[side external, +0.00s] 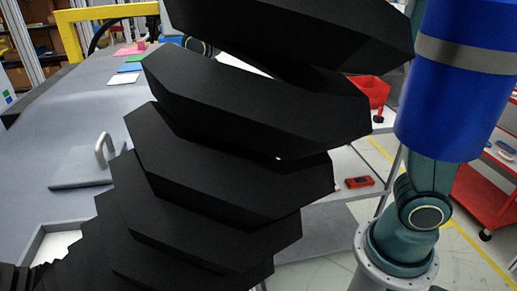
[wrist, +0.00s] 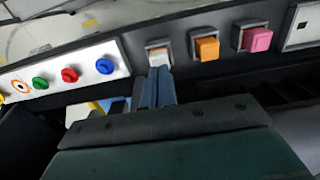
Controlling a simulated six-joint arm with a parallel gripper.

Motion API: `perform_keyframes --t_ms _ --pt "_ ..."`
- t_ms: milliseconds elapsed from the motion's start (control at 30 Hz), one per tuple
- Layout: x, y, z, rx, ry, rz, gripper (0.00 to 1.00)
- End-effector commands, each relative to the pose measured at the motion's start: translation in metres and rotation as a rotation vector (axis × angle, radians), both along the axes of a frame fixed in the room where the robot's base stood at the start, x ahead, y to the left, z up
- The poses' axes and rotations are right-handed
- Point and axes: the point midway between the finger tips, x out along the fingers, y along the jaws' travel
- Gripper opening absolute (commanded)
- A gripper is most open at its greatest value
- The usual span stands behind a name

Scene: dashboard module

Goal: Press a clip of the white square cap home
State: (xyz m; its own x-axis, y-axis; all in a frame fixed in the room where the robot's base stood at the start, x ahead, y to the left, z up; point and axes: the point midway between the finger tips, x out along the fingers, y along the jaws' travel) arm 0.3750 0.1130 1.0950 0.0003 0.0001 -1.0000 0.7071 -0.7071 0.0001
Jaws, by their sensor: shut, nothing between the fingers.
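The white square cap (wrist: 159,57) sits in a dark square frame on the dashboard panel (wrist: 130,45) in the wrist view. My gripper (wrist: 161,72) is shut and empty, and its two narrow blue-grey fingers lie side by side. The fingertips are right at the lower edge of the white cap. I cannot tell whether they touch it, and they hide its lower edge. The cap's clips cannot be made out. In the side external view neither the cap nor my gripper can be seen; large black slabs (side external: 240,170) block the middle.
Right of the white cap are an orange square cap (wrist: 207,48) and a pink square cap (wrist: 257,39). To the left are blue (wrist: 105,66), red (wrist: 70,75) and green (wrist: 40,83) round knobs. A red bin (side external: 372,90) stands behind the slabs.

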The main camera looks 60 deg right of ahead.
Motion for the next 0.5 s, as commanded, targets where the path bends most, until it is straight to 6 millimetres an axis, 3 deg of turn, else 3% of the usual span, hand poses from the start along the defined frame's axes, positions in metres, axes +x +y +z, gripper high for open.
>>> perform_keyframes --t_ms 500 --pt "0.0000 0.0000 -0.0053 0.000 0.001 0.000 0.00"
